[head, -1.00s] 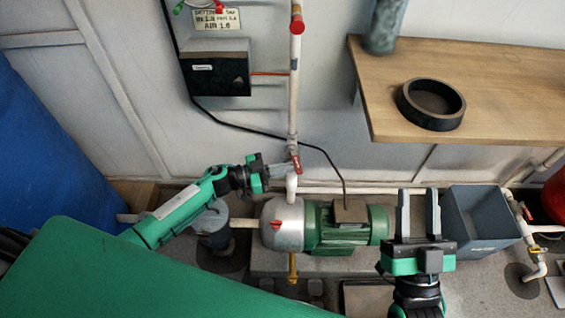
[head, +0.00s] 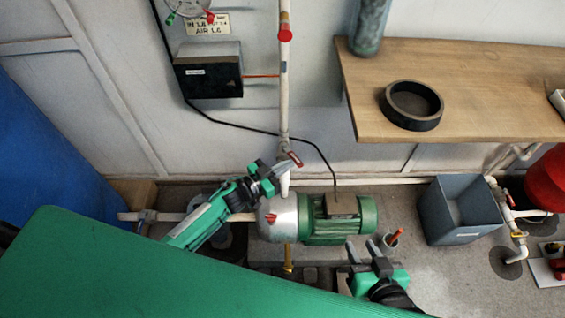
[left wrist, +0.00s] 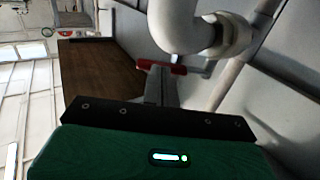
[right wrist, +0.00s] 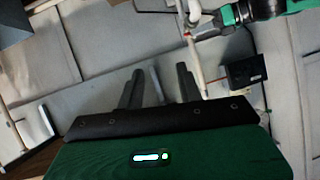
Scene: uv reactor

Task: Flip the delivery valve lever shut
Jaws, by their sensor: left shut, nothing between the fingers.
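The delivery valve lever (head: 295,159) is red and sits on the white vertical pipe (head: 284,100) above the pump (head: 280,217). It slants down to the right, off the line of the pipe. My left gripper (head: 286,169) is shut and empty, its fingertips at the lever from below left. In the left wrist view the red lever (left wrist: 160,67) lies across the tips of the closed fingers (left wrist: 161,85); I cannot tell whether they touch. My right gripper (head: 362,250) is open and empty in front of the pump's green motor; its spread fingers (right wrist: 158,86) show in the right wrist view.
A black box (head: 208,72) hangs on the wall, with a cable running down to the motor. A wooden shelf (head: 480,80) holds a black ring (head: 412,105). A grey bin (head: 460,208) stands right of the motor. A blue tank (head: 50,170) is at left.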

